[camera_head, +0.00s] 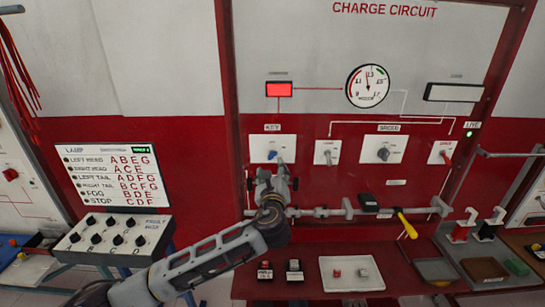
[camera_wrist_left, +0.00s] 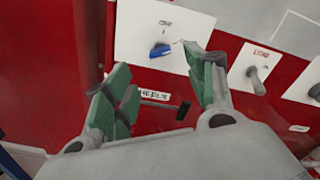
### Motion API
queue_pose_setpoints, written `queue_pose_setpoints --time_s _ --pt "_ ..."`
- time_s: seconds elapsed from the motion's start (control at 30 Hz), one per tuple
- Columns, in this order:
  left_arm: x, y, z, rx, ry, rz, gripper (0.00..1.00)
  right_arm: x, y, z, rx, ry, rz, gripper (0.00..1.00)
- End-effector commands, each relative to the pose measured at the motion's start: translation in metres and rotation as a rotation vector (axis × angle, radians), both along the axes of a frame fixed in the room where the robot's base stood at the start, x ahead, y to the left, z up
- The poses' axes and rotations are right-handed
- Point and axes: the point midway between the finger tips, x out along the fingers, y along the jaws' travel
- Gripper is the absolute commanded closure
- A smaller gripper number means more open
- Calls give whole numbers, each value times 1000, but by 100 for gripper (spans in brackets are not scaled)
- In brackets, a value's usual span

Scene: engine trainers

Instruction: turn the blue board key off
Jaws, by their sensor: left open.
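The blue key (camera_head: 272,155) sits on a white plate under the KEY label on the red panel. In the left wrist view the blue key (camera_wrist_left: 160,50) lies roughly sideways, tilted slightly. My left gripper (camera_head: 273,170) is just below and in front of the key, its arm reaching up from the lower left. In the left wrist view my left gripper (camera_wrist_left: 160,82) shows its green-padded fingers spread apart with nothing between them. The key is beyond the fingertips and appears apart from them. My right gripper is not in view.
A grey switch (camera_head: 327,157), a dark knob (camera_head: 383,154) and a red switch (camera_head: 446,156) are on plates to the right. A grey rail (camera_head: 325,211) with a yellow-handled tool (camera_head: 406,224) runs below. A lamp board (camera_head: 112,177) stands left. The red indicator (camera_head: 279,89) is lit.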

Motion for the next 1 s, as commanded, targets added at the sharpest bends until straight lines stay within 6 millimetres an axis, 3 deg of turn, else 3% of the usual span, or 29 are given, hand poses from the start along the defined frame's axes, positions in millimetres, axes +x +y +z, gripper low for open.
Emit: queue_pose_setpoints --time_s 1.0 --pt "90 0 1 1 0 -1 45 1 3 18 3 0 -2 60"
